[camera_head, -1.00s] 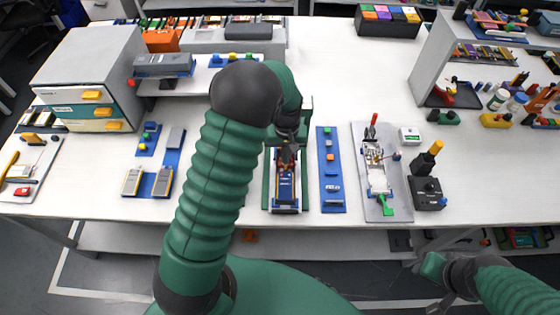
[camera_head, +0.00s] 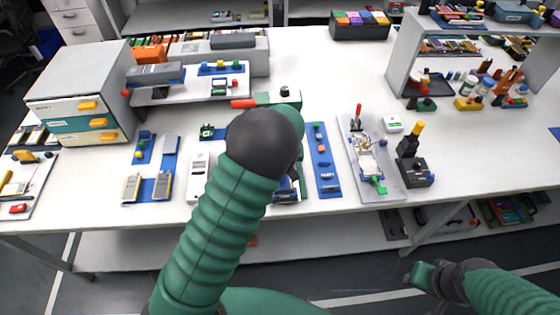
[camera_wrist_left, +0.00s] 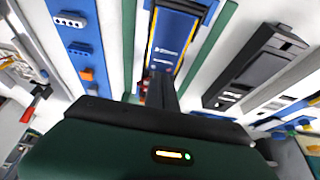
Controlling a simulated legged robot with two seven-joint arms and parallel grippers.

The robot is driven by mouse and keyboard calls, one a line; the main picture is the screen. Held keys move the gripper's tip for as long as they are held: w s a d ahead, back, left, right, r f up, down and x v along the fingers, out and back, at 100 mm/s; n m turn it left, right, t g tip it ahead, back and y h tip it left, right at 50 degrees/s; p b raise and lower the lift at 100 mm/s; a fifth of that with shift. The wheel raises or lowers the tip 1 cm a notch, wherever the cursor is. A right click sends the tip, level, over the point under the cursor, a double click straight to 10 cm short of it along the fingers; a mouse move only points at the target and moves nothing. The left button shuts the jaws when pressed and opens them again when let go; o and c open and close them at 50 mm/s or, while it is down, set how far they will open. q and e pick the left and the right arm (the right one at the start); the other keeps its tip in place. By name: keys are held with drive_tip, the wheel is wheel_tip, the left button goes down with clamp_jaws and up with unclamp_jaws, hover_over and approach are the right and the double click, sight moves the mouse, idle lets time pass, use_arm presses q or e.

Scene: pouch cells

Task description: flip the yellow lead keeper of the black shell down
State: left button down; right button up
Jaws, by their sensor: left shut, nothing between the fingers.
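A dark blue unit with yellow edges (camera_head: 286,190) sits in the green-railed fixture at the middle of the table, partly behind my left arm. It shows closer in the left wrist view as a blue, yellow-edged body (camera_wrist_left: 178,38) between green rails. I cannot make out a black shell or a yellow lead keeper for certain. My left gripper (camera_wrist_left: 160,92) is shut and empty, its dark fingers over the near end of the blue body; whether they touch cannot be told. In the head view my arm hides it. My right gripper (camera_head: 422,274) is low, off the table's front edge.
A blue strip with small parts (camera_head: 323,165) lies right of the fixture. A pale grey device (camera_head: 199,177) stands left of it. A red-tipped green bar (camera_head: 243,103) is behind. A grey board (camera_head: 394,185) and black box with yellow knob (camera_head: 412,170) are at right.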

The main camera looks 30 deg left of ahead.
use_arm(q)
drive_tip(key=shift+s+a+f, duration=0.15)
drive_tip(key=shift+s+f, duration=0.1)
drive_tip(key=shift+f, duration=0.35)
use_arm(e)
drive_tip(key=shift+w+a, duration=0.15)
drive_tip(key=shift+a, duration=0.15)
use_arm(q)
drive_tip(key=shift+r, duration=0.1)
drive_tip(key=shift+s+d+r, duration=0.15)
drive_tip(key=shift+s+d, duration=0.05)
drive_tip(key=shift+d, duration=0.15)
drive_tip(key=shift+s+d+r+p, duration=0.1)
drive_tip(key=shift+s+d+p, duration=0.1)
drive_tip(key=shift+s+p, duration=0.35)
use_arm(e)
drive_tip(key=shift+r, duration=0.55)
use_arm(q)
drive_tip(key=shift+r, duration=0.1)
use_arm(e)
drive_tip(key=shift+d+r, duration=0.1)
drive_tip(key=shift+r, duration=0.05)
